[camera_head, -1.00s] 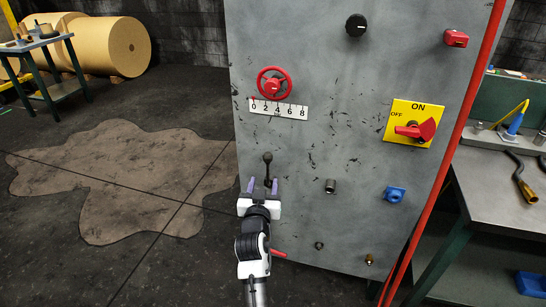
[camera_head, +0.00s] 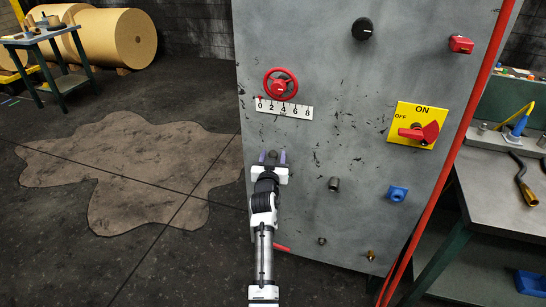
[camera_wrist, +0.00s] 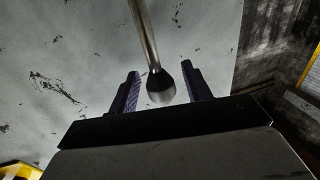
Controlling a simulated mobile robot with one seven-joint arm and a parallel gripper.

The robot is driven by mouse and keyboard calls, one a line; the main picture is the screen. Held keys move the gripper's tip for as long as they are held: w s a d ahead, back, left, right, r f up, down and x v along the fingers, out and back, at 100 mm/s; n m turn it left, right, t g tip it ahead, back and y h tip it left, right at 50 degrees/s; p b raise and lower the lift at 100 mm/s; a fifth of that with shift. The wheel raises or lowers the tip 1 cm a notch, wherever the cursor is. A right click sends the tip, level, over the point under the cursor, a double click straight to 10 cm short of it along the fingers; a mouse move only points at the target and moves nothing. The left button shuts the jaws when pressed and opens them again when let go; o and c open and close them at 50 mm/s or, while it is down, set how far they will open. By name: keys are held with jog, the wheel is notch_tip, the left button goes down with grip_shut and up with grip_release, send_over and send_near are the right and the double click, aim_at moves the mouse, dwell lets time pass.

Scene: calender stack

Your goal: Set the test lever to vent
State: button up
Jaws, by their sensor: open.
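The test lever shows in the wrist view as a thin metal rod with a dark rounded knob (camera_wrist: 160,86). The knob sits between the two purple fingers of my gripper (camera_wrist: 162,92), with a gap visible on each side. In the head view my gripper (camera_head: 272,158) is at the left part of the grey panel, below the number scale, and the dark knob (camera_head: 273,155) shows between its fingertips. My gripper is open. The lever's base and most of its rod are hidden behind my gripper in the head view. No vent marking is readable.
The grey panel (camera_head: 330,150) carries a red handwheel (camera_head: 281,83), a number scale (camera_head: 285,108), a black knob (camera_head: 362,28), a red switch on a yellow plate (camera_head: 419,132) and a blue fitting (camera_head: 397,194). A workbench (camera_head: 500,190) stands at right. Floor at left is open.

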grip_shut()
dwell(0.3)
jog(key=d+m+b, duration=0.1)
jog(key=b, duration=0.1)
jog(key=s+d+f+m+b, duration=0.1)
jog(key=b, duration=0.1)
jog(key=d+m+b, duration=0.1)
jog(key=d+m, duration=0.1)
jog(key=shift+s+f+t+b, duration=0.2)
jog(key=shift+t+b, duration=0.2)
jog(key=d+m+b, duration=0.2)
jog(key=s+f+m+b, duration=0.1)
jog(key=shift+d+h+b, duration=0.3)
jog(key=shift+d+h, duration=0.1)
grip_release()
jog(key=shift+d, duration=0.1)
